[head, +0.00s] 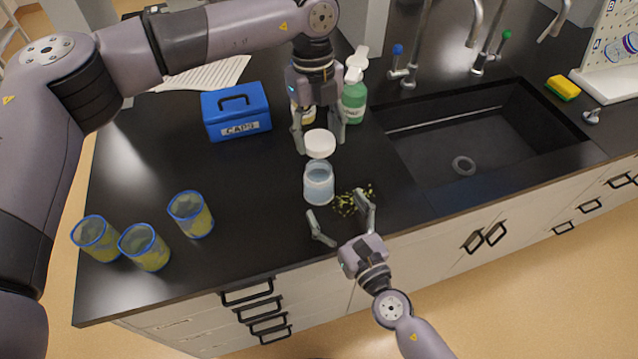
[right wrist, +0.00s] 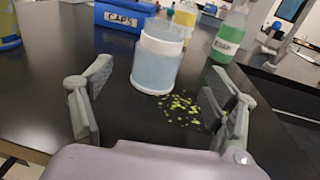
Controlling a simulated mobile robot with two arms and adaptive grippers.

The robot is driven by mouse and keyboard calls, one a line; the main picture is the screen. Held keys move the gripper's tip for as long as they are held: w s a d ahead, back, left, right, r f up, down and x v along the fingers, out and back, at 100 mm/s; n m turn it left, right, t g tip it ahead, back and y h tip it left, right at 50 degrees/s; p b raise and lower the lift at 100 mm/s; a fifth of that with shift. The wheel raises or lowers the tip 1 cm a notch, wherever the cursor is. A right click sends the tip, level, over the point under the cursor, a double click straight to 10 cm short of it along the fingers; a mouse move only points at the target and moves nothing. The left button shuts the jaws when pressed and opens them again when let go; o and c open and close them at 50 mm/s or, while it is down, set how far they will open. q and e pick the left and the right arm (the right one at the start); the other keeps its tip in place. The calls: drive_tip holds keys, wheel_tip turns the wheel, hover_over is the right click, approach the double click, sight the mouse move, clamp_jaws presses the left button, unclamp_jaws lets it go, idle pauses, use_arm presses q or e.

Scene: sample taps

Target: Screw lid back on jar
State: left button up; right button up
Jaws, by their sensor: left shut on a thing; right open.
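A clear jar (head: 318,188) with pale bluish contents stands upright on the black counter. It also shows in the right wrist view (right wrist: 156,68). A round white lid (head: 320,143) is held by my left gripper (head: 319,146), which is shut on its sides. The lid appears above and slightly behind the jar's mouth, apart from it; the exact height is hard to tell. My right gripper (head: 338,207) is open and empty, just in front of the jar. In the right wrist view the jar stands beyond and between its spread fingers (right wrist: 158,90).
Yellow-green bits (head: 352,200) lie scattered right of the jar. A blue CAPS box (head: 236,112) and a green bottle (head: 354,103) stand behind. Several blue-rimmed cups (head: 190,215) stand at left. The sink (head: 470,140) is at right. Counter between cups and jar is clear.

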drive_tip(key=x, duration=0.9)
drive_tip(key=shift+s, duration=0.1)
clamp_jaws()
use_arm(q)
hover_over(318, 169)
drive_tip(key=shift+w+a+f, duration=0.1)
drive_tip(key=shift+w+f, duration=0.05)
drive_tip(key=shift+f, duration=2.35)
drive_tip(key=shift+f, duration=0.9)
drive_tip(key=shift+f, duration=0.55)
